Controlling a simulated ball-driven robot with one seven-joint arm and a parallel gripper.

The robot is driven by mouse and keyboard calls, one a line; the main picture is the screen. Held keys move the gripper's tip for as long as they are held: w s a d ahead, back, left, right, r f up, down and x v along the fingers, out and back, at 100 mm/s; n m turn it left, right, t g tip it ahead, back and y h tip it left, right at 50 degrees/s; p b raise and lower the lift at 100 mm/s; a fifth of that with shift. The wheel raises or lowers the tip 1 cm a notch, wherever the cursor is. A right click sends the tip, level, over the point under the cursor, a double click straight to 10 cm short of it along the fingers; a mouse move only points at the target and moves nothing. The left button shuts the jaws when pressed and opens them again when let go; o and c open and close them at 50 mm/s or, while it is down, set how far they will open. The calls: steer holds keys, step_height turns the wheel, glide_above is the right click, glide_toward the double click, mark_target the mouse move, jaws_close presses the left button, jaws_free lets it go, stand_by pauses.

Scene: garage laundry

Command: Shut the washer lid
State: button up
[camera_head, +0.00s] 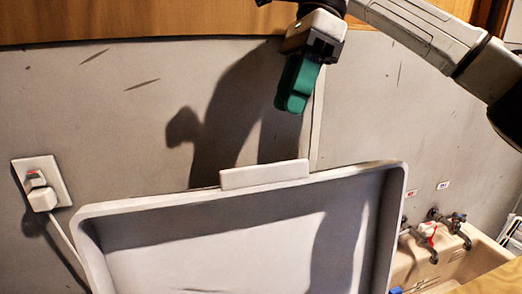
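The washer lid (235,250) stands raised at the bottom centre of the head view, leaning up close to the grey wall. Its pale inner face is toward me, with a rim around it and a light block (264,174) at its top edge. My gripper (293,100) is above the lid's top edge, pointing down, apart from it as seen here. Its green fingers look close together, but I cannot tell whether they are open or shut. The washer's body and the hinge are out of view.
A wall outlet (41,184) with a plug and white cord is at left. At right, taps (449,222) stand over a cream sink (480,254). A wooden panel (130,18) runs along the top. The wall area left of my gripper is clear.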

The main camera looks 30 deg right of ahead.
mark_target(268, 164)
steer(key=p+x, duration=0.2)
steer(key=x, duration=0.8)
steer(key=shift+s+a+f, duration=0.1)
steer(key=shift+f, duration=0.1)
steer(key=shift+c, duration=0.2)
jaws_close()
